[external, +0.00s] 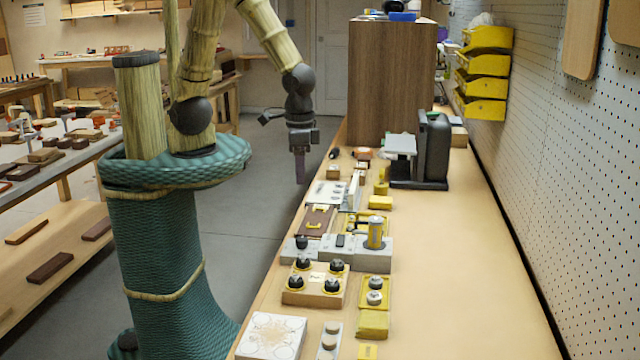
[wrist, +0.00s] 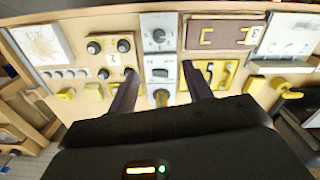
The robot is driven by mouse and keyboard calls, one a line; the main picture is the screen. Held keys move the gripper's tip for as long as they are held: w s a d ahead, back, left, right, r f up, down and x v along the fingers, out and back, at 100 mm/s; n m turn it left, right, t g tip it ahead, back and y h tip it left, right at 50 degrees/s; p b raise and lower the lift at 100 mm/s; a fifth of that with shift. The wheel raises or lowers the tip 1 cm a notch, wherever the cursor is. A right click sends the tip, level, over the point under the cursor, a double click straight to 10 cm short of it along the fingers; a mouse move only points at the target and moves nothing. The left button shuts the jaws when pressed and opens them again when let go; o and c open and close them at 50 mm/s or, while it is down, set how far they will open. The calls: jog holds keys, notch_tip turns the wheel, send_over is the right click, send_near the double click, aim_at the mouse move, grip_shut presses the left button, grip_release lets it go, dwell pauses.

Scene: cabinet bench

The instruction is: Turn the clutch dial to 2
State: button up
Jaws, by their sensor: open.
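My gripper (external: 300,172) hangs in the air beyond the bench's left edge, pointing down and touching nothing. In the wrist view my gripper (wrist: 159,70) has its two dark fingers spread apart, with nothing held between them. A grey block (external: 325,257) on the bench carries a black dial (external: 302,243), a dark switch and an upright yellow cylinder (external: 375,232). In the wrist view the dial (wrist: 158,36) has a pale pointer mark, and the yellow cylinder (wrist: 161,97) appears between the fingers. No label names the clutch dial, and the dial's numbers are too small to read.
A wooden box with several black knobs (external: 316,284) stands nearer the camera than the grey block. A brown panel (external: 315,220) lies beyond it. A tall wooden cabinet (external: 391,80) and a black stand (external: 434,145) stand farther back. The bench's right side (external: 470,270) is clear.

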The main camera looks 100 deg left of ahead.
aim_at(301, 238)
jog(key=shift+d+f, duration=0.1)
jog(key=shift+f, duration=0.05)
notch_tip(301, 238, down, 17)
jog(key=shift+f+b, duration=0.1)
jog(key=shift+b, duration=0.9)
jog(key=c, duration=1)
